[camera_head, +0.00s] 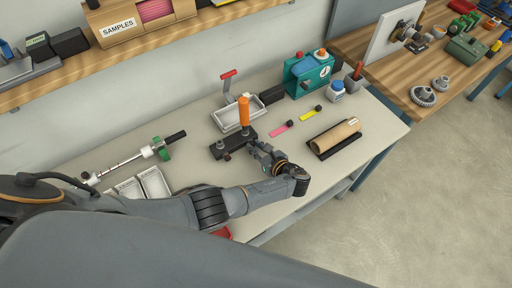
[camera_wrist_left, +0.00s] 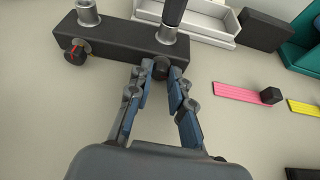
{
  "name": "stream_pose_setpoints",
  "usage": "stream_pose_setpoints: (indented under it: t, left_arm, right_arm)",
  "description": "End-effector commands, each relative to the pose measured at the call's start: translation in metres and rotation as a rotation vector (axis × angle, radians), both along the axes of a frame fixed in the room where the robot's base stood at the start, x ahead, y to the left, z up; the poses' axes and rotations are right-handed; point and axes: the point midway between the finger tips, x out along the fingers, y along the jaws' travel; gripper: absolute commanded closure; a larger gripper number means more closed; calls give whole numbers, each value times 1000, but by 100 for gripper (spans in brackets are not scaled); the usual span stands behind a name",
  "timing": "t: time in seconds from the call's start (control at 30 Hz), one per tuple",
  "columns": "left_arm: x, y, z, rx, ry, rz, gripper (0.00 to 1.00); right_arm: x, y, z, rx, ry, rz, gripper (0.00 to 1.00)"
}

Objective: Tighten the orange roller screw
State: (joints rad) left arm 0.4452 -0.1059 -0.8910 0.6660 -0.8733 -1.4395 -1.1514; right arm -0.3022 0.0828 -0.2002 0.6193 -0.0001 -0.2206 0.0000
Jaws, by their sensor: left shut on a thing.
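The orange roller (camera_head: 244,112) stands upright on a dark block (camera_head: 222,148) on the bench in the head view. In the left wrist view the dark block (camera_wrist_left: 120,40) spans the top, with a metal collar and dark shaft (camera_wrist_left: 173,12) at its right end. A small dark screw knob (camera_wrist_left: 160,68) sticks out of the block's front face below that shaft. My left gripper (camera_wrist_left: 161,76) is shut on this knob, its fingertips on either side of it. In the head view my left gripper (camera_head: 256,149) is beside the block. My right gripper is not in view.
Another knob (camera_wrist_left: 76,52) sits at the block's left end. A white tray (camera_head: 238,115) stands behind. Pink (camera_head: 281,128) and yellow (camera_head: 311,114) strips and a brown roll (camera_head: 333,138) lie to the right. A metal rod tool (camera_head: 135,158) lies left.

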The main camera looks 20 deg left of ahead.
Motion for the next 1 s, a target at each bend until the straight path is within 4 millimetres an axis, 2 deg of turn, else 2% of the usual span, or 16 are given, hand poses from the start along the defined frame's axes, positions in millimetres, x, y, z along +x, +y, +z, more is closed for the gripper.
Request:
stream_pose_setpoints:
  t: [0.33, 0.37, 0.43, 0.47, 0.77, 1.0]
  left_arm:
    - [1, 0, 0, 18, 24, -1, 100]
    - [1, 0, 0, 18, 24, -1, 74]
    - [1, 0, 0, 18, 24, -1, 60]
    - [1, 0, 0, 18, 23, 0, 57]
    - [0, -1, 1, 18, 23, -1, 57]
    - [-17, -26, 12, 13, 22, -3, 57]
  right_arm:
    - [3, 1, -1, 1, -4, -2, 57]
    - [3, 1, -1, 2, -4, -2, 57]
    - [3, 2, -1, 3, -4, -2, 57]
    - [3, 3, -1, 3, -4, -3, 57]
    - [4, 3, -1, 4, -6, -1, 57]
    - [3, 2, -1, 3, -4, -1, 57]
